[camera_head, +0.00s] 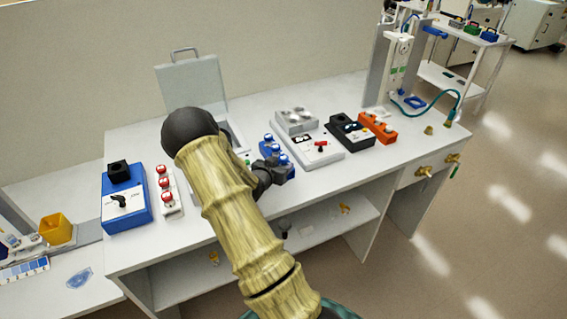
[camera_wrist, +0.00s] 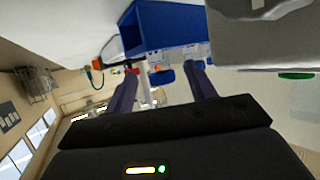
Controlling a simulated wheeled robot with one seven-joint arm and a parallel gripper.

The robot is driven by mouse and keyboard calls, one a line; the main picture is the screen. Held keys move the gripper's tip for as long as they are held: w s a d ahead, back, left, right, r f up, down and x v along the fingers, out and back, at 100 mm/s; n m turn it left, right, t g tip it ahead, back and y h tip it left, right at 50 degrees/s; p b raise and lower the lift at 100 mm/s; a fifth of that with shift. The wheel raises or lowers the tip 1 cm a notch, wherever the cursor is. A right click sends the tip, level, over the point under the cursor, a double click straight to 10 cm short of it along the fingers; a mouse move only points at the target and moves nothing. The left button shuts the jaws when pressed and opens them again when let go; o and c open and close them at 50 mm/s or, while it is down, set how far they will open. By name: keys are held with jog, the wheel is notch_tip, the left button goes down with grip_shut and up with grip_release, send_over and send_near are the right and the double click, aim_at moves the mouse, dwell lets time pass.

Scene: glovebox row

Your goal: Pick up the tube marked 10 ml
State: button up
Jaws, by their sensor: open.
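No tube with a readable 10 ml mark can be made out in either view. My gripper (camera_head: 273,168) is over the front part of the white bench in the head view, close to a small blue item (camera_head: 268,143) that it partly covers. In the wrist view my gripper (camera_wrist: 162,68) has its two dark fingers spread apart, with nothing seen held between them. A blue box-like body (camera_wrist: 168,28) lies just beyond the fingertips there, and I cannot tell whether they touch it.
The white bench (camera_head: 222,219) carries a blue box with a black knob (camera_head: 126,203), a red-capped strip (camera_head: 165,190), a grey-white device (camera_head: 318,149), a black box (camera_head: 349,134) and an orange block (camera_head: 378,127). A raised grey lid (camera_head: 190,82) stands behind.

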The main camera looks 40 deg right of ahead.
jog(key=shift+x, duration=1.05)
jog(key=c, duration=1)
